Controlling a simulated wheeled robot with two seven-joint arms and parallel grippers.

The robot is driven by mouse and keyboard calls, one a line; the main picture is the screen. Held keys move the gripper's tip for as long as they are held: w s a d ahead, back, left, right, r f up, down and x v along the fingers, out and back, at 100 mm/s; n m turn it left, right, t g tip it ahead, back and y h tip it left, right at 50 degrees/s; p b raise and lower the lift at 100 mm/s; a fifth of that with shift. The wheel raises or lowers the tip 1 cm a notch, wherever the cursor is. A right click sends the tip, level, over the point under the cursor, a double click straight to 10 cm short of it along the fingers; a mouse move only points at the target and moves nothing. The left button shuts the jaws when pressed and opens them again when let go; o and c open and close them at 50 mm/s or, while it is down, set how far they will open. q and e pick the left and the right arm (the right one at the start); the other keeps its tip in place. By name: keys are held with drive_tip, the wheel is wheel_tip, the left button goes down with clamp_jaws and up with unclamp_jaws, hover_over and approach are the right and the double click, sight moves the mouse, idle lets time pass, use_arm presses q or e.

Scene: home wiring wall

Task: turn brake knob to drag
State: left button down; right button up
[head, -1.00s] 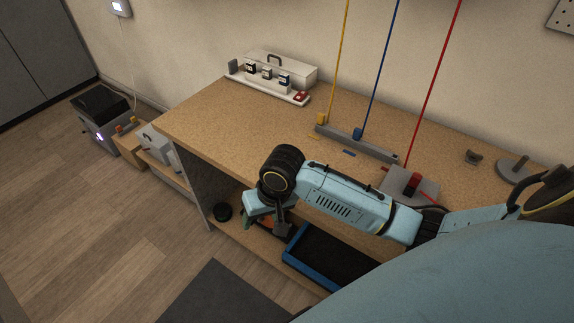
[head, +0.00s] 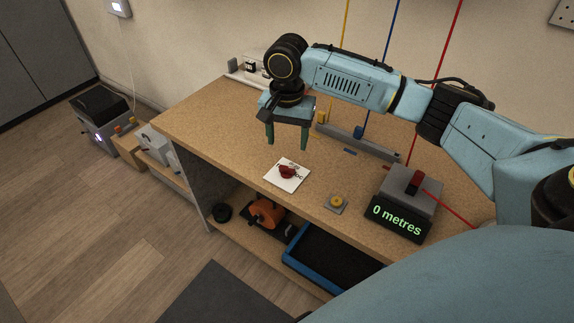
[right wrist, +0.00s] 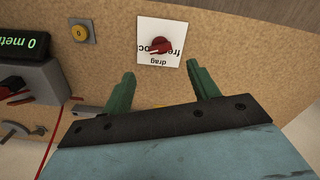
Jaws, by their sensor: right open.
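The brake knob (head: 287,172) is a small red knob on a white square label plate (head: 279,181) on the front part of the bench top. In the right wrist view the knob (right wrist: 161,47) sits beyond my fingertips, and "drag" is printed upside down on the plate (right wrist: 176,24) nearest to me. Which mark the knob points at I cannot tell. My right gripper (head: 287,142) is open and empty, above and behind the knob in the head view; it also shows in the right wrist view (right wrist: 160,78). My left gripper is out of view.
A grey box with a "0 metres" display (head: 397,217) and a yellow button (head: 337,202) stand to the right. Yellow, blue and red wires (head: 388,70) run up behind. An orange reel (head: 266,213) and blue tray (head: 305,269) are below.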

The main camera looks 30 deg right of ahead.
sight(287, 167)
wheel_tip(287, 167, down, 8)
drive_tip(key=shift+f+b, duration=0.1)
drive_tip(key=shift+b, duration=0.95)
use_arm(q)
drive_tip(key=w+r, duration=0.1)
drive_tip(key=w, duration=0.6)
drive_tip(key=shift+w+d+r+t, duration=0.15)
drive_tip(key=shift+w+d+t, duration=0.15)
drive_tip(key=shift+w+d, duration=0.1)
use_arm(e)
drive_tip(key=shift+f, duration=0.45)
drive_tip(key=shift+c, duration=0.3)
drive_tip(key=c, duration=0.9)
